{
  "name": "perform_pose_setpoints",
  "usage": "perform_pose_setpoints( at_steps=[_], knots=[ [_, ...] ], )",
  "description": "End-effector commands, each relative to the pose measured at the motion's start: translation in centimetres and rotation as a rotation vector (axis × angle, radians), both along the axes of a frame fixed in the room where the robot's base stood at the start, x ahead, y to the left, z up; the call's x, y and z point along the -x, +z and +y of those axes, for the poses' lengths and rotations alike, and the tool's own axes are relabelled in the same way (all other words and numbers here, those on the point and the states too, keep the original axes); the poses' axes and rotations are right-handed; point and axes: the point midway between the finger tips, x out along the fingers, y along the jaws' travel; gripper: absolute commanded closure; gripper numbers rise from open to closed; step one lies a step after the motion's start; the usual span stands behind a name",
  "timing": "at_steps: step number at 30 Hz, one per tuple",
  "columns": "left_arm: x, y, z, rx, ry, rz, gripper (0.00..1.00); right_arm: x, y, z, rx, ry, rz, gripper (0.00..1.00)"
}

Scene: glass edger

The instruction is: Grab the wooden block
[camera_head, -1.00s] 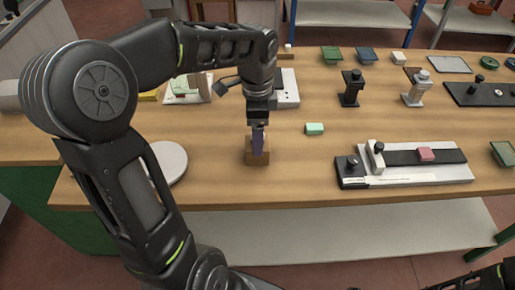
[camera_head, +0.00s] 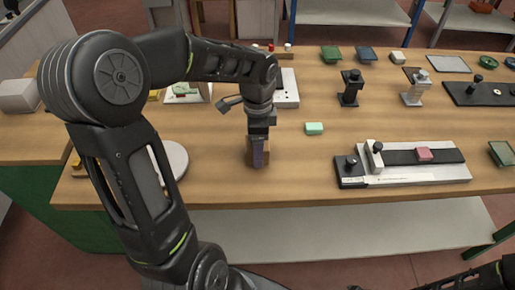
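The wooden block (camera_head: 250,159) is a small brown block standing on the workbench near its front edge, left of centre. My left gripper (camera_head: 259,160) points straight down at it. Its dark fingers overlap the block in the picture and hide much of it. I cannot tell whether the fingers are closed on the block or only around or in front of it. My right arm shows only as a dark part at the bottom right corner; its gripper is not clearly in view.
A mint-green block (camera_head: 314,128) lies right of the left gripper. A round pale disc (camera_head: 172,158) lies left, partly behind my arm. Black (camera_head: 350,90) and grey (camera_head: 415,90) stands are farther back.

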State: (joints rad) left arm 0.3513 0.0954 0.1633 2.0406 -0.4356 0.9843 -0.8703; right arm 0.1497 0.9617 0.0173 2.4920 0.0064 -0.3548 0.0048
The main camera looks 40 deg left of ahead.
Motion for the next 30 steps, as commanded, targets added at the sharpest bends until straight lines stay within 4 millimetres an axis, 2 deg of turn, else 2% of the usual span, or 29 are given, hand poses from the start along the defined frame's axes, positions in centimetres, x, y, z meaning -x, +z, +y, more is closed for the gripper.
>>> perform_pose_setpoints(
  at_steps=[2,25,30],
  knots=[
    [-0.01,0.01,0.01,0.0,0.0,0.0,0.26,0.0,0.0,0.0,0.0,0.0,0.0,0.64],
    [0.0,0.01,0.0,0.0,0.0,0.0,0.89,0.0,0.01,0.0,0.0,0.0,0.0,0.64],
    [-0.02,0.04,0.0,-0.001,0.0,-0.001,0.9,0.0,0.01,0.0,0.0,0.0,0.0,0.64]
  ],
)
